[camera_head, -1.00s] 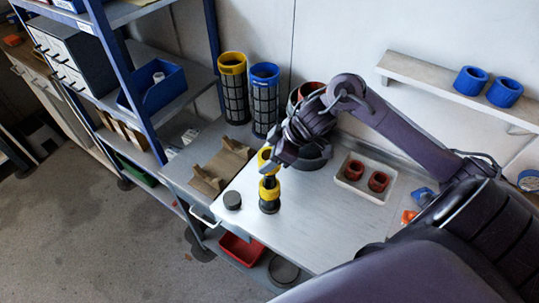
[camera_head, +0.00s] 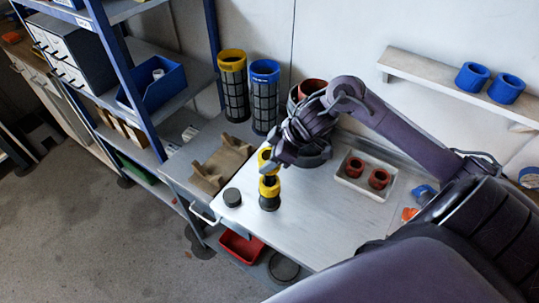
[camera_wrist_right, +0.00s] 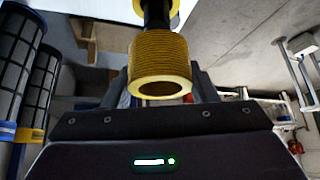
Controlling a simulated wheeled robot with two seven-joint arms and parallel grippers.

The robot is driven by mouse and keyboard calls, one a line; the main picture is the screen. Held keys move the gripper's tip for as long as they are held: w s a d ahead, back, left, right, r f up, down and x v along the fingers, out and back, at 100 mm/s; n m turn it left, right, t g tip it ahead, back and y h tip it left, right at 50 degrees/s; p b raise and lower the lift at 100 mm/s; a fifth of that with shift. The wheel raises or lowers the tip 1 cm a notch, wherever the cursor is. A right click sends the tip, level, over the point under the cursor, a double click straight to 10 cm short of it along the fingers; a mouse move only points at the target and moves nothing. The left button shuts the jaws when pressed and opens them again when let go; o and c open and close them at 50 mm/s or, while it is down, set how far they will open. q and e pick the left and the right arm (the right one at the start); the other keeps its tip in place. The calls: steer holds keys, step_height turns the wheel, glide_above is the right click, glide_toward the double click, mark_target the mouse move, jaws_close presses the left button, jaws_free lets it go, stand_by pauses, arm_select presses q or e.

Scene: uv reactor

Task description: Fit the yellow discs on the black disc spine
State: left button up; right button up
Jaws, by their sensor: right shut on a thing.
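The black disc spine (camera_head: 270,204) stands upright near the front left edge of the metal table. One yellow disc (camera_head: 269,188) sits around it, low down. My right gripper (camera_head: 277,159) is shut on a second yellow disc (camera_head: 264,157) above the first, with a short dark gap between them. In the right wrist view this held yellow disc (camera_wrist_right: 160,58) is a ribbed ring, and the dark spine (camera_wrist_right: 156,13) shows beyond it. Whether the spine's tip is inside the ring is hidden. My left gripper is not in view.
A dark round puck (camera_head: 232,197) lies left of the spine. A white tray (camera_head: 345,183) with two red-brown rings is at right. A yellow-topped cylinder (camera_head: 233,90) and a blue-topped cylinder (camera_head: 265,95) stand behind. A brown cradle (camera_head: 221,165) is at left.

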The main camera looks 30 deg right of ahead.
steer(key=shift+f+b, duration=1.85)
steer(key=shift+f, duration=1.5)
steer(key=shift+f, duration=0.15)
steer(key=o, duration=1.1)
steer(key=shift+c, duration=0.2)
steer(key=v, duration=0.7)
steer(key=shift+r+b, duration=0.35)
steer(key=shift+b, duration=0.1)
steer(key=shift+s+d, duration=0.1)
